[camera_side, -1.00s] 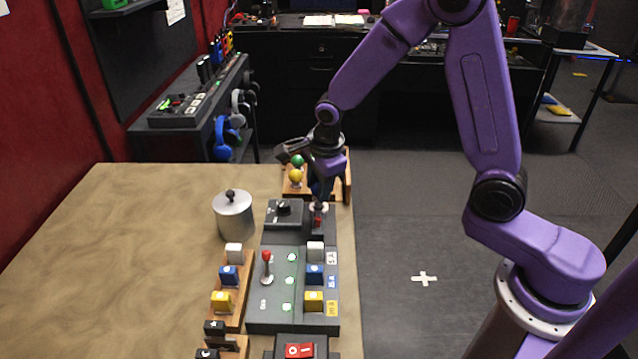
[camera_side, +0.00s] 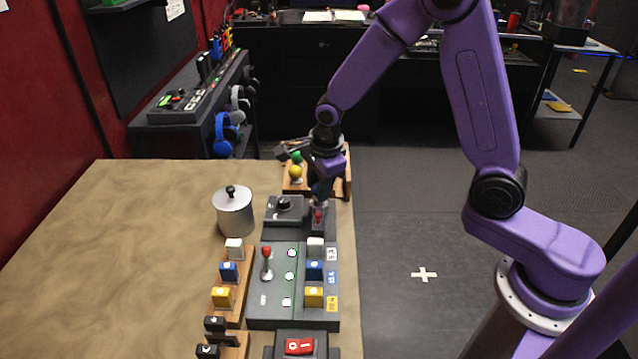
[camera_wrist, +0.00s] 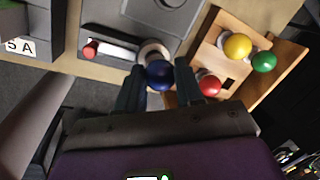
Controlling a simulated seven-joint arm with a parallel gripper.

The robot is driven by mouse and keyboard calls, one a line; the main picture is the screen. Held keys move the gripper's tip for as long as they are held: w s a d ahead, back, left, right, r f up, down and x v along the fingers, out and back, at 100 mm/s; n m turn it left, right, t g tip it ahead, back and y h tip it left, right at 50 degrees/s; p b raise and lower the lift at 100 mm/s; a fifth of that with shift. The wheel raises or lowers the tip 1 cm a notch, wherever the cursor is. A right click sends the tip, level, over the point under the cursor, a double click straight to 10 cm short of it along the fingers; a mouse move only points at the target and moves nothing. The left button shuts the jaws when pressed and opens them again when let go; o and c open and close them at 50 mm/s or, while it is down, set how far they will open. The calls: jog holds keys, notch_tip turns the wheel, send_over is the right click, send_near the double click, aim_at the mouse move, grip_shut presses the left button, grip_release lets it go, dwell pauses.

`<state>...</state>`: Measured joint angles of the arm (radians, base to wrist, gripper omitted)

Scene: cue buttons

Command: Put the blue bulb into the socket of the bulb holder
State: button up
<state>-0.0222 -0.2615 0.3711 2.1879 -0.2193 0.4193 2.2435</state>
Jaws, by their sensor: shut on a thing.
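The blue bulb (camera_wrist: 160,74) is between the two fingers of my gripper (camera_wrist: 159,86) in the wrist view. My gripper is shut on it. A pale ring (camera_wrist: 152,47) shows right beside the bulb at the end of the dark bulb holder (camera_wrist: 120,42), which has a red part on it. I cannot tell whether the ring is the bulb's base or the socket rim, or how deep the bulb sits. In the side view my gripper (camera_side: 320,196) points down just over the holder (camera_side: 323,228), and the fingers mostly hide the bulb.
A wooden rack (camera_wrist: 225,60) with yellow, green and red bulbs stands close beside my gripper. A dial box (camera_side: 285,208) is to the left of the holder, with a grey pot (camera_side: 234,213) further left. The switch panel (camera_side: 280,262) lies nearer the camera. The left table is clear.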

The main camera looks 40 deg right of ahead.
jog(key=shift+f, duration=0.55)
dwell(0.4)
jog(key=o, duration=1.3)
jog(key=shift+c, duration=0.2)
jog(key=shift+r, duration=3.5)
